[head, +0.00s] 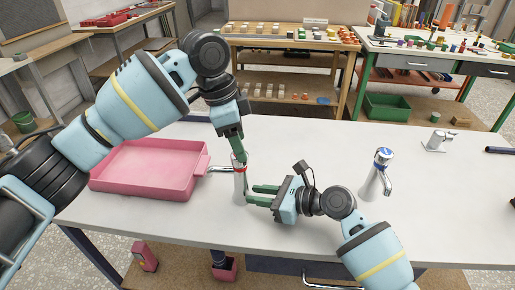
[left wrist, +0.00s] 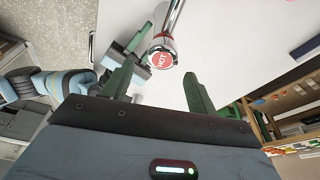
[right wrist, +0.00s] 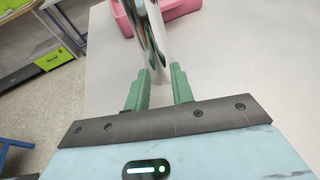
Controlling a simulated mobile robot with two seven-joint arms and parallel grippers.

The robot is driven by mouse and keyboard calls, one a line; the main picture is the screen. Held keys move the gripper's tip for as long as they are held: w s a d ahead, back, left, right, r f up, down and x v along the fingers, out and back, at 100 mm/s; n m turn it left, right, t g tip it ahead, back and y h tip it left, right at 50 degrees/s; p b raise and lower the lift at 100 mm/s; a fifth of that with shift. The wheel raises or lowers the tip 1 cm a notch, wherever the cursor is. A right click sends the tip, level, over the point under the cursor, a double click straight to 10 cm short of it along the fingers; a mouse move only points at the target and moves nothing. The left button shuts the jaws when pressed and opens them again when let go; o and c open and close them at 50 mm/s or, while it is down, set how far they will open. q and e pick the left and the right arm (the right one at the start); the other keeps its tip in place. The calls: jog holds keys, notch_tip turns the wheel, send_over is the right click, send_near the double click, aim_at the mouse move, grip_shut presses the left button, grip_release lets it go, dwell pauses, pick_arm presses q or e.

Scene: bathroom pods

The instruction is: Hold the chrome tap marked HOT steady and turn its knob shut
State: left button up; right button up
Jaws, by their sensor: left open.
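The chrome tap marked HOT (head: 239,187) stands upright on the white counter, with a red ring near its top and its spout to the left. In the left wrist view its red HOT knob (left wrist: 162,59) faces the camera. My left gripper (head: 238,158) is open above the tap; in its wrist view (left wrist: 157,72) the knob lies between and beyond the fingertips. My right gripper (head: 250,194) is low beside the tap, its fingers parted and the tips just short of the body. In the right wrist view (right wrist: 160,68) the tap rises past the tips; contact is not visible.
A pink tray (head: 150,172) lies left of the tap, close to its spout. A second chrome tap with a blue top (head: 376,176) stands to the right, and a small chrome fitting (head: 437,141) farther right. The counter (head: 310,150) between them is clear.

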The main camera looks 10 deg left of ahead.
jog(key=v, duration=1.2)
dwell(0.3)
